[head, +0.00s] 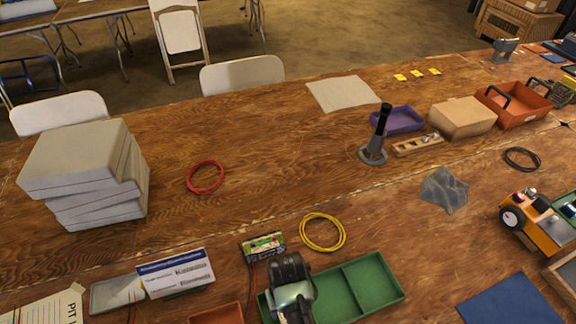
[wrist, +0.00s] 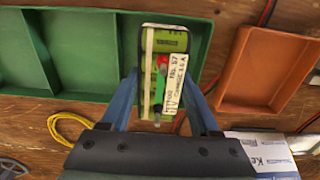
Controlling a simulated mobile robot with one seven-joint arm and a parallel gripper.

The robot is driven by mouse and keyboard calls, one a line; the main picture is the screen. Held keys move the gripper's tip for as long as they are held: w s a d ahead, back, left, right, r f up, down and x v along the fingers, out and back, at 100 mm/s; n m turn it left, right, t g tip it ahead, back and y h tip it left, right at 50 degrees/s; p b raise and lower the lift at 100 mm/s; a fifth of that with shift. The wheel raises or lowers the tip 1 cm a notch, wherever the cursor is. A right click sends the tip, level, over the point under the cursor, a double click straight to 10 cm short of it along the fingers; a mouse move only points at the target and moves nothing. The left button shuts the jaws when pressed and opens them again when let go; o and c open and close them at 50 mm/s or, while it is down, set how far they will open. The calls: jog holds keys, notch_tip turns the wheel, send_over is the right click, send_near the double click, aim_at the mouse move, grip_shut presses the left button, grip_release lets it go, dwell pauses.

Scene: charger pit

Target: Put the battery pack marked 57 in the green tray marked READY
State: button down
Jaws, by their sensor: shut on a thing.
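The battery pack marked 57 (wrist: 181,82) is between my fingers in the wrist view, with a white label and a green end. My gripper (wrist: 163,92) is shut on it. The green tray (wrist: 92,50) lies left of the pack there, with dividers and bare compartments in view. In the head view the green tray (head: 375,277) is partly covered by my wrist (head: 290,285). No READY marking is legible. A green-labelled pack (head: 263,244) with red and black leads shows beside my wrist; I cannot tell for certain whether it is the held one.
An orange tray (wrist: 262,72) lies on the pack's other side. A blue-and-white sign (head: 176,272) and a yellow cable coil (head: 322,232) are close by. Grey stacked boxes (head: 85,172) stand at left, an orange vehicle (head: 540,222) at right. The table's middle is mostly clear.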

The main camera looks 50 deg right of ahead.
jog(key=shift+w+f, duration=0.1)
jog(key=shift+f, duration=0.9)
jog(key=shift+f, duration=0.2)
jog(key=shift+c, duration=0.6)
grip_release()
